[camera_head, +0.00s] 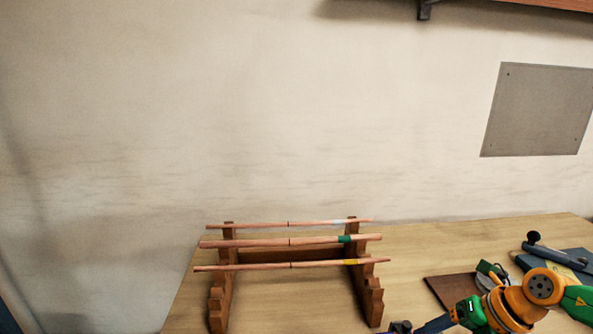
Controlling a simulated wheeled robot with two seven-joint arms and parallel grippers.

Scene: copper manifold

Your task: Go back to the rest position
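My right arm, orange and green, comes in from the lower right in the head view. At its end, a dark part (400,327) at the bottom edge appears to belong to my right gripper. It is mostly cut off, so its opening and anything in it cannot be made out. My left gripper is not in view. A wooden rack (218,300) stands on the table, left of my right arm. Three copper pipes lie across it: one with a white band (260,225), one with a green band (260,243) and one with a yellow band (260,266).
The wooden table (450,240) has clear room behind and right of the rack. At the right lie a brown board (446,290), a dark-handled tool (553,255) and blue flat items (575,258), partly hidden by my arm. A grey plate (540,110) is on the wall.

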